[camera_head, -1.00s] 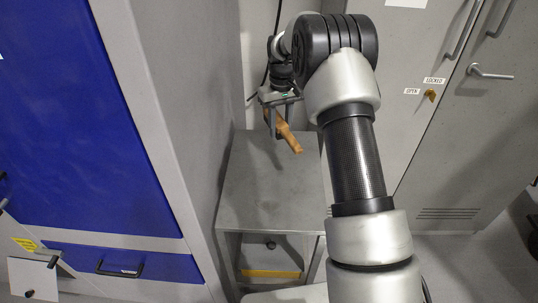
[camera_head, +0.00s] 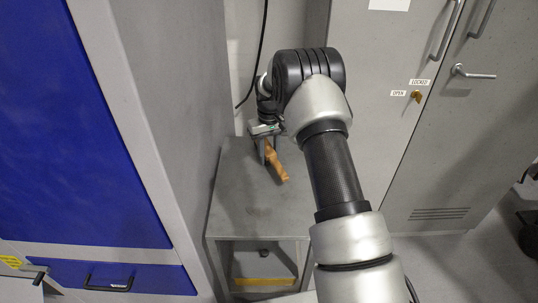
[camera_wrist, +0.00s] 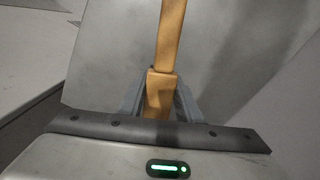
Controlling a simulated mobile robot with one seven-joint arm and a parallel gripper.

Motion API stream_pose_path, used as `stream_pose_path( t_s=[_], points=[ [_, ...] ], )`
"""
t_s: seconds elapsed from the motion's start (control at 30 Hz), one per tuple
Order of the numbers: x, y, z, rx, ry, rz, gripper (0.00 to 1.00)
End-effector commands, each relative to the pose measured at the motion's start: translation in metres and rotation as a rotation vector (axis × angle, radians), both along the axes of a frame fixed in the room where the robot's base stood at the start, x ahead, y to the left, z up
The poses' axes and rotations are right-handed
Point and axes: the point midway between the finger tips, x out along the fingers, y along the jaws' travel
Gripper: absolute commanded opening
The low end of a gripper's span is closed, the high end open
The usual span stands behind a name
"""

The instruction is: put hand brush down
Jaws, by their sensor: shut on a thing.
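The hand brush (camera_head: 277,162) shows as a tan wooden piece held tilted over the grey cabinet top. It also shows in the wrist view (camera_wrist: 171,45), running up the picture from between the fingers. My gripper (camera_head: 268,153) is shut on it; in the wrist view the two grey fingers (camera_wrist: 159,100) stand on either side of the wood. The small grey cabinet (camera_head: 235,205) stands below, its top bare around the brush. I cannot tell whether the brush touches the top. Bristles are not visible.
A tall grey cabinet with blue doors (camera_head: 85,130) stands close on the left. Grey lockers (camera_head: 425,130) with handles stand on the right. A black cable (camera_head: 259,55) hangs on the wall behind. The front of the cabinet top is clear.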

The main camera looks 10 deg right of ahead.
Motion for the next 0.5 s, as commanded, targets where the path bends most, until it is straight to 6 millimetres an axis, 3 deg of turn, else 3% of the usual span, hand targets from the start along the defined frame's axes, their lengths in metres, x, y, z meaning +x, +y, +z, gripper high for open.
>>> stream_pose_path(
  t_s=[0.17, 0.2, 0.3, 0.5],
  points=[
    [0.0002, -0.0001, -0.0036, 0.0, 0.0, 0.0, 0.1],
    [-0.0001, 0.0, -0.0029, 0.0, 0.0, 0.0, 0.36],
    [-0.0002, 0.0, -0.0027, 0.0, 0.001, 0.0, 0.5],
    [-0.0001, 0.0, -0.0026, 0.0, 0.0, 0.0, 0.5]
  ],
)
